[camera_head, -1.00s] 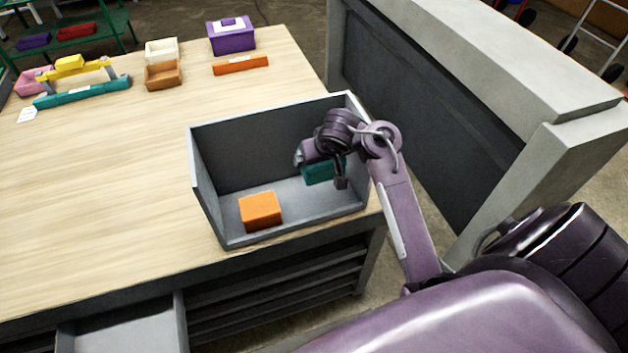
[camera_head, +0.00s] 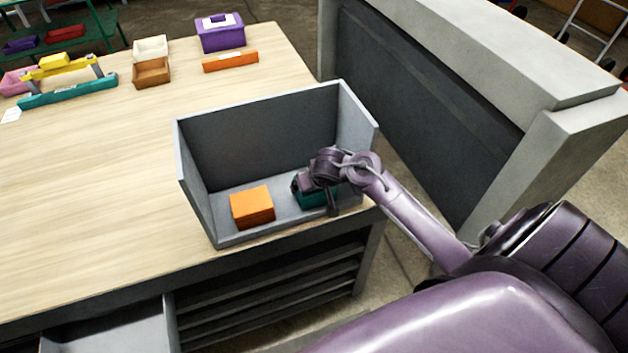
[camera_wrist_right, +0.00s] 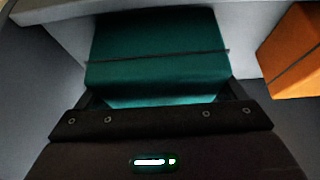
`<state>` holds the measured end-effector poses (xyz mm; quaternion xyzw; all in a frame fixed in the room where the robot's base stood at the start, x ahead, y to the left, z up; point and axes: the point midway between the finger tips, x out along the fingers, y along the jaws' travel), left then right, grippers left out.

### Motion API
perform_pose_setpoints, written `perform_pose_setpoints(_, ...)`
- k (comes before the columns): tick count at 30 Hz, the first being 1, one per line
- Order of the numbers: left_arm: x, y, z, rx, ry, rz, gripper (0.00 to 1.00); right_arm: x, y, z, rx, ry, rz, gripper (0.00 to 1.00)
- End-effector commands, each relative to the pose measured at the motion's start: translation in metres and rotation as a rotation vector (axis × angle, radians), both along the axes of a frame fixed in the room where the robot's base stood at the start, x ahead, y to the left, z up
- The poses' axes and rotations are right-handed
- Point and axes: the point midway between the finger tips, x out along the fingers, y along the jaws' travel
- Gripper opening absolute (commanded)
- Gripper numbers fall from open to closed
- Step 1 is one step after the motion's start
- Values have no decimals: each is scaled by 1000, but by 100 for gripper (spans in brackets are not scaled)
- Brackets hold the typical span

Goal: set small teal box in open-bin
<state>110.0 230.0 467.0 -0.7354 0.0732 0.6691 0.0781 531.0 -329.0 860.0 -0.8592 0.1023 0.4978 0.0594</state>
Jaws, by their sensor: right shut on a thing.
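The small teal box (camera_head: 313,199) is inside the open-bin (camera_head: 196,205), low near its floor on the right side. It also shows in the right wrist view (camera_wrist_right: 157,50), between the fingers. My right gripper (camera_head: 316,200) is shut on it from above. The arm hides part of the box in the head view, and I cannot tell whether its underside touches the bin floor. The grey bin stands on the wooden bench with its front side low. My left gripper is not in view.
An orange box (camera_head: 252,206) sits in the bin, left of the teal box with a gap; it also shows in the right wrist view (camera_wrist_right: 294,52). A purple box (camera_head: 220,34), an orange bar (camera_head: 230,61) and small trays stand at the back. The bench's left middle is clear.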

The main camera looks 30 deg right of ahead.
Motion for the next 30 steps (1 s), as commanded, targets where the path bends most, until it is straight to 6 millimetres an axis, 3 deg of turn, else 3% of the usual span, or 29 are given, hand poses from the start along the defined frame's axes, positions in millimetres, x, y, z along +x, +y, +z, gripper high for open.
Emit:
perform_pose_setpoints(6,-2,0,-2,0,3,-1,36,0,0,-4,0,0,0,58)
perform_pose_setpoints(7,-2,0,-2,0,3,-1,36,0,0,-4,0,1,0,93)
perform_pose_setpoints(9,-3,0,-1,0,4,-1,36,0,0,-3,0,1,0,100)
perform_pose_setpoints(20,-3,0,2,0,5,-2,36,-4,2,9,2,0,2,100)
perform_pose_setpoints(30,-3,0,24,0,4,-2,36,-38,11,72,6,-2,-2,100)
